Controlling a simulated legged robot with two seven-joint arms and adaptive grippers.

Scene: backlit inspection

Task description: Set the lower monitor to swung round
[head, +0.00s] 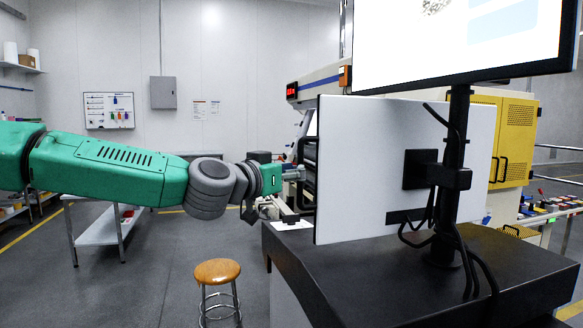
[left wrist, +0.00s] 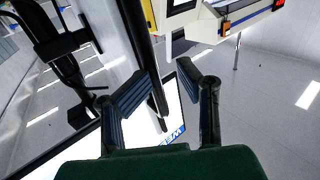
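The lower monitor (head: 405,165) shows its white back in the head view, over a black cabinet top. A bracket (head: 437,172) joins it to a black post (head: 455,140). My left gripper (head: 300,174) is at the monitor's left edge. In the left wrist view the fingers (left wrist: 160,84) are spread apart. A dark upright edge, seemingly the monitor's, runs between them, close to the left finger. I cannot tell whether a finger touches it. The monitor's back (left wrist: 118,35) lies left of that edge. My right gripper is in neither view.
An upper monitor (head: 455,35) with a lit screen is on the same post. Cables hang around the post. The black cabinet (head: 390,275) stands below. A wooden-topped stool (head: 217,272) is on the floor at its left. A yellow machine cabinet (head: 515,140) stands behind.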

